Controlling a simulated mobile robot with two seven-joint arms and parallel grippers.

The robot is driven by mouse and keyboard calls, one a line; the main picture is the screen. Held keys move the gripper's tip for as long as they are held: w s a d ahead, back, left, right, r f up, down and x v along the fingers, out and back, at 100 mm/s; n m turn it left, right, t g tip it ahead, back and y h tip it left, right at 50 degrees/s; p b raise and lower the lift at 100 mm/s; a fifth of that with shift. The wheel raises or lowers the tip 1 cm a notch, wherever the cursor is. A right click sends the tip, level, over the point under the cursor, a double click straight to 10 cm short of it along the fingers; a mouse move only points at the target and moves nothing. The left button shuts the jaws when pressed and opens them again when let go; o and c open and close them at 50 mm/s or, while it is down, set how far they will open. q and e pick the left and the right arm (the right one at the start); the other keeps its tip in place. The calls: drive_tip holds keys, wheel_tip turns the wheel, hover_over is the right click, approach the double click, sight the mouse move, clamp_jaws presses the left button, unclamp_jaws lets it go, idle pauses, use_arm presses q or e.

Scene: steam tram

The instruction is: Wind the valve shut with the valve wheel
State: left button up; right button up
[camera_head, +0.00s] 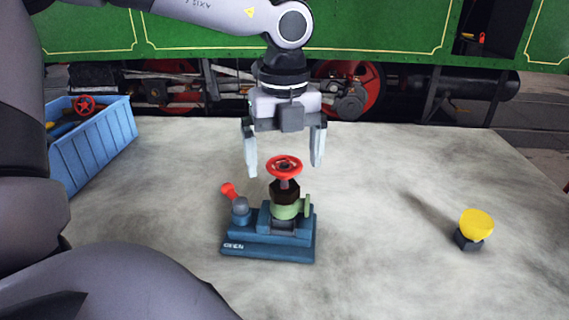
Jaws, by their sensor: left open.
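The valve wheel (284,166) is a small red handwheel on top of the valve (287,208), which has a dark collar and a green body. The valve stands upright on a blue base (268,249) with lettering on its front, on the pale table. My left gripper (285,160) points down above the valve, its two fingers open and apart on either side of the wheel. The fingers appear clear of the wheel; I cannot tell the exact depth. My right gripper is not in view.
A red-handled lever (229,191) sits on the base's left side. A blue crate (92,148) with several items, one a red wheel (84,105), stands at left. A yellow-topped knob (476,225) stands at right. The green tram (400,30) is behind the table (380,200).

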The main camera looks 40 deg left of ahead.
use_arm(q)
drive_tip(key=shift+r+p, duration=1.15)
drive_tip(key=shift+r, duration=1.05)
